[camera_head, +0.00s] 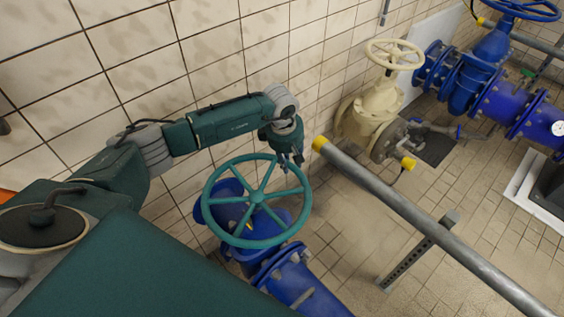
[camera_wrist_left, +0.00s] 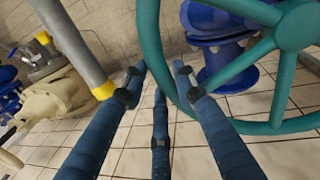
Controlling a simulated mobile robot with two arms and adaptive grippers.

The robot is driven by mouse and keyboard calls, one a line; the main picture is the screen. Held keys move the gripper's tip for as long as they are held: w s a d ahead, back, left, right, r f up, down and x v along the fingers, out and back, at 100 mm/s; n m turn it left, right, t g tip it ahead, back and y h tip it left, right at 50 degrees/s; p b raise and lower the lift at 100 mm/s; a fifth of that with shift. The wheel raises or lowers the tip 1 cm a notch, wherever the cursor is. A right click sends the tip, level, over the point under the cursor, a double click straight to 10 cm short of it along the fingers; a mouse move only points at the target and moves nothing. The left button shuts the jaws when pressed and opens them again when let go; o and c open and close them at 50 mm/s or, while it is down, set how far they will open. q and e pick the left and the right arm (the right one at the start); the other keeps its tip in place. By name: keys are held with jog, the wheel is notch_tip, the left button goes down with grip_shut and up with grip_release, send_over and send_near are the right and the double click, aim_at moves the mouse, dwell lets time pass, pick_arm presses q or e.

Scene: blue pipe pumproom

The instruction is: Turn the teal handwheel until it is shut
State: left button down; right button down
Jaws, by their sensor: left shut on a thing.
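The teal handwheel (camera_head: 258,197) sits on top of a blue valve (camera_head: 270,245), its spoked ring facing up toward the head camera. My left gripper (camera_head: 291,160) is at the far right part of the rim, coming down from above. In the left wrist view, the rim of the teal handwheel (camera_wrist_left: 150,40) passes between the fingers of my left gripper (camera_wrist_left: 156,78), which is shut on it. Hub and spokes show at the right of that view. My right gripper is in neither view.
A grey pipe with a yellow end (camera_head: 400,205) runs close to the right of the wheel, on a bracket (camera_head: 420,250). A cream valve with its own handwheel (camera_head: 375,105) stands behind. Blue pipework (camera_head: 490,90) is at the back right. A tiled wall (camera_head: 110,50) is behind my arm.

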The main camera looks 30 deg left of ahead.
aim_at(309, 196)
pick_arm(q)
jog(key=d+m+b, duration=0.1)
jog(key=d, duration=0.1)
jog(key=s+d+m+b, duration=0.1)
jog(key=m+b, duration=0.1)
jog(key=s+d+m+b, duration=0.1)
jog(key=d+b, duration=0.1)
jog(key=shift+s+d+f+m+h, duration=0.2)
jog(key=shift+d+m+h, duration=0.1)
jog(key=shift+h, duration=0.1)
jog(key=s+d+m+b, duration=0.2)
jog(key=b, duration=0.1)
jog(key=s+d+m+g+b, duration=0.1)
jog(key=s+d+m+b, duration=0.1)
jog(key=s+m+b, duration=0.1)
jog(key=shift+s+d+r+m+h, duration=0.1)
jog(key=shift+s+d+m+h, duration=0.1)
jog(key=shift+s+m+h, duration=0.1)
jog(key=shift+s+d+r+m+b, duration=0.15)
jog(key=shift+s+d+m+b, duration=0.2)
jog(key=shift+s+m+b, duration=0.35)
jog(key=shift+s, duration=0.2)
jog(key=c, duration=1.5)
grip_release()
jog(key=shift+c, duration=0.2)
jog(key=shift+o, duration=0.9)
jog(key=shift+s, duration=0.15)
notch_tip(309, 196, up, 12)
jog(key=s+a, duration=0.1)
jog(key=a, duration=0.1)
